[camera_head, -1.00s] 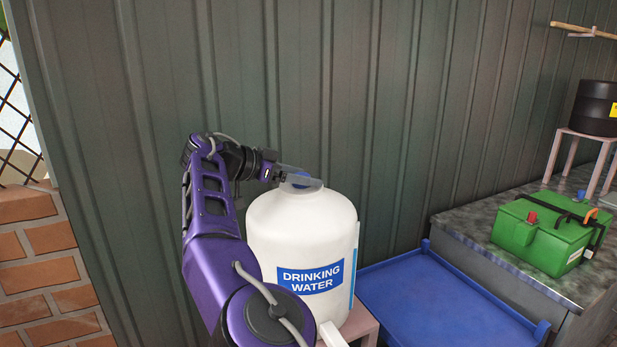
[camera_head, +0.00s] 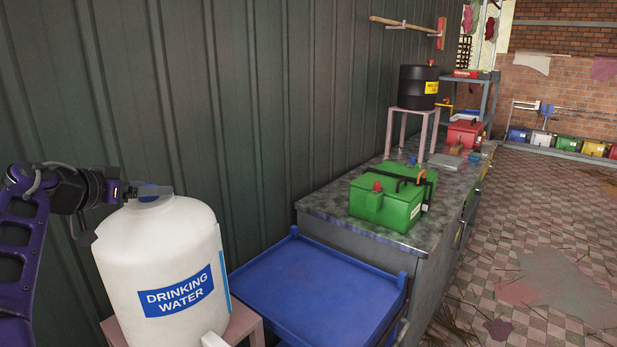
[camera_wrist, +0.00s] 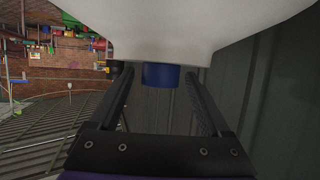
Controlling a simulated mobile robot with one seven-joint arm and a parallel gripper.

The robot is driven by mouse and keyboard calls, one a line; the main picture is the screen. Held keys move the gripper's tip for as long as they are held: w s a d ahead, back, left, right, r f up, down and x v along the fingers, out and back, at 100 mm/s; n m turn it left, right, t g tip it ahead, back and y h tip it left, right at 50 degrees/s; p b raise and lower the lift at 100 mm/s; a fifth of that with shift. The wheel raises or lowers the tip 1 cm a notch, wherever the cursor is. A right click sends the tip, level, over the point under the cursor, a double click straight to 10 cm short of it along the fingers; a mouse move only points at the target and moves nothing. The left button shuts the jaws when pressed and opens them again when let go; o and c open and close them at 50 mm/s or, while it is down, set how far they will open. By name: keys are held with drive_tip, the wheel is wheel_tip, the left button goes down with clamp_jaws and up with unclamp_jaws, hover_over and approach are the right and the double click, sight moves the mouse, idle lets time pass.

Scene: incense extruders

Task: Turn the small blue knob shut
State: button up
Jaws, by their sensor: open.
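A blue knob (camera_head: 149,190) sits on top of the white drinking water container (camera_head: 165,255), at the left of the head view. My gripper (camera_head: 152,196) is at the container's top with its fingers around the knob, partly hiding it. In the wrist view the knob (camera_wrist: 161,75) lies between the two open fingers, with a narrow gap on each side. The white container (camera_wrist: 190,30) fills the top of that view. I cannot tell how far the knob is turned.
The container stands on a pinkish stool (camera_head: 243,326) close to the dark corrugated wall (camera_head: 230,90). A blue tray (camera_head: 315,290) is to its right. Beyond is a stone-topped bench (camera_head: 325,205) with a green box (camera_head: 385,205) and a black drum (camera_head: 418,87) on a stand.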

drive_tip(key=n+y, duration=0.4)
drive_tip(key=y, duration=0.1)
drive_tip(key=shift+d+n+t+y, duration=0.1)
drive_tip(key=shift+n+t+y, duration=0.2)
drive_tip(key=shift+n+y, duration=0.1)
drive_tip(key=shift+n+g+y, duration=0.6)
drive_tip(key=shift+n+y, duration=1.6)
drive_tip(key=shift+y, duration=0.2)
drive_tip(key=shift+b, duration=0.35)
drive_tip(key=shift+w+f+n+g+y+b, duration=0.1)
drive_tip(key=shift+n+g+y+b, duration=1.1)
drive_tip(key=shift+n+y+b, duration=0.7)
drive_tip(key=shift+f+g+b, duration=0.1)
drive_tip(key=shift+g+b, duration=0.2)
drive_tip(key=shift+b, duration=0.7)
